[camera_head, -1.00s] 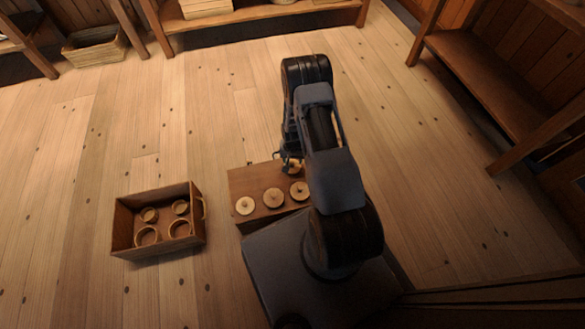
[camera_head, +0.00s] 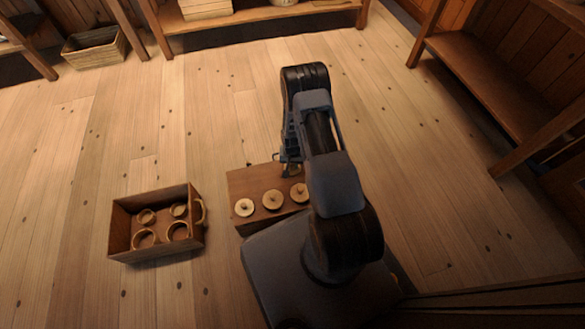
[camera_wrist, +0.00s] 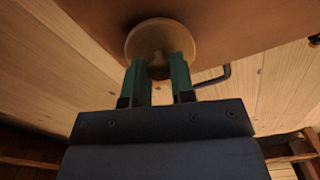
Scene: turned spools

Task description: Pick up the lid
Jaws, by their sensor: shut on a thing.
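In the wrist view, a round pale wooden lid (camera_wrist: 138,36) with a small darker knob fills the top middle. My gripper (camera_wrist: 160,70) is shut on that knob, with one green finger on each side. In the head view my gripper (camera_head: 288,170) is over the right back part of a brown wooden block (camera_head: 248,182). The held lid is mostly hidden there by my arm. Three other round lids, a left one (camera_head: 244,208), a middle one (camera_head: 272,199) and a right one (camera_head: 299,192), lie in a row along the block's front.
A wooden crate (camera_head: 116,228) with a side handle stands on the floor left of the block and holds several round open pots (camera_head: 145,238). A dark bent handle (camera_wrist: 215,78) shows beside the lid in the wrist view. The floor behind the block is clear.

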